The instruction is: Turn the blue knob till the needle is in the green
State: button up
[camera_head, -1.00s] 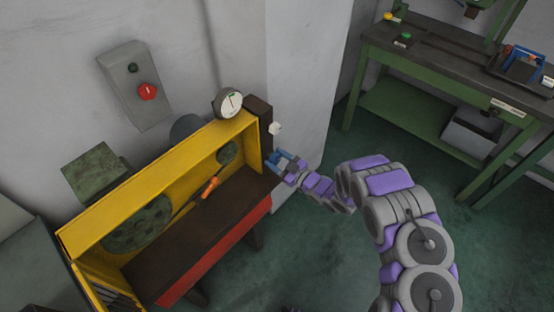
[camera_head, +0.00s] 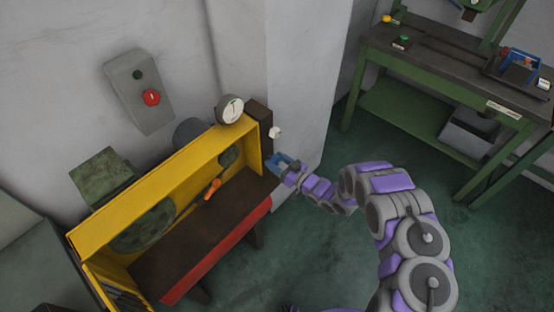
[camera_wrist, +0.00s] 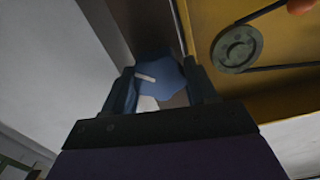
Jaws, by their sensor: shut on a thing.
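The blue knob (camera_wrist: 160,82) with a white mark sits between my two fingers in the wrist view, on the dark end post of the yellow machine. My gripper (camera_wrist: 163,92) is shut on it; in the head view my gripper (camera_head: 281,164) is at the right end of the machine, and the knob is hard to tell apart from it there. The round white gauge (camera_head: 231,110) stands on top of the machine's right end. Its dark needle points roughly upward, and a small green patch shows near the top of the dial. Whether the needle lies in the green is too small to tell.
The yellow machine (camera_head: 140,195) holds pulleys, a belt and an orange handle (camera_head: 212,189). A white knob (camera_head: 275,132) sits just above my gripper. A grey box with a red switch (camera_head: 151,97) is on the wall. A green bench (camera_head: 430,117) stands right; floor between is clear.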

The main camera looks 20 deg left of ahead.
jog(key=shift+w+m, duration=0.1)
jog(key=shift+m, duration=0.5)
jog(key=o, duration=1.1)
jog(key=shift+c, duration=0.2)
jog(key=shift+d, duration=0.1)
jog(key=p+v, duration=0.1)
jog(key=v, duration=1.6)
jog(key=shift+d+f, duration=0.15)
